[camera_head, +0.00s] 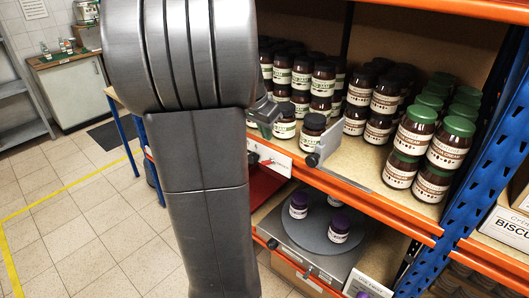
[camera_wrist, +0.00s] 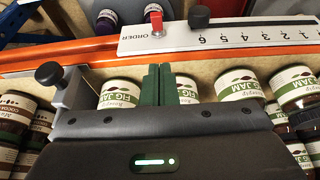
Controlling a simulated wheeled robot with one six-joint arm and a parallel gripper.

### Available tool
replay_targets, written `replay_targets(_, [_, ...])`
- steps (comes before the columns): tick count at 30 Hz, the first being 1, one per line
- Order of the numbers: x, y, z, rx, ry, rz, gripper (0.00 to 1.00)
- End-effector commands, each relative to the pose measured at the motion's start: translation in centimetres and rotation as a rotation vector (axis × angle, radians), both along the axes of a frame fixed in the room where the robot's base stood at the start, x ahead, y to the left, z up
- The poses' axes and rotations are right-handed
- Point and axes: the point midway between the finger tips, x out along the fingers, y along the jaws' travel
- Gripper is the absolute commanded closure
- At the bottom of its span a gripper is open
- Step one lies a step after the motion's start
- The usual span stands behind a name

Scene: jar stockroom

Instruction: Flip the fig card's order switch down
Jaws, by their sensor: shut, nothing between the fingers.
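The fig card is a white strip on the orange shelf edge; in the wrist view the card (camera_wrist: 262,38) shows ORDER lettering, a number scale and a black knob (camera_wrist: 199,16). Its order switch (camera_wrist: 154,18) is a small lever with a red tip on a silver stem, pointing to the top of that picture. I cannot tell if it is up or down. In the head view the card (camera_head: 270,158) sits below the jars. My gripper (camera_wrist: 158,72) has its green fingers shut and empty, apart from the switch, near the fig jam jars (camera_wrist: 122,93).
A grey plate with a black knob (camera_wrist: 48,74) stands beside the card; it also shows in the head view (camera_head: 313,159). Green-lidded jars (camera_head: 449,142) stand on the same shelf. Below, purple-lidded jars (camera_head: 299,205) stand on a grey turntable (camera_head: 318,236). A blue upright (camera_head: 480,135) is at right.

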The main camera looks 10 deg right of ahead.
Motion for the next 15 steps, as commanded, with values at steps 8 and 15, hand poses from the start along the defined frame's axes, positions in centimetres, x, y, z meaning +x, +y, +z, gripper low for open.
replay_targets(8, [0.3, -0.4, -5.0, 0.001, 0.003, 0.002, 1.0])
replay_targets(15, [-0.2, 0.2, -6.8, 0.001, 0.002, 0.002, 1.0])
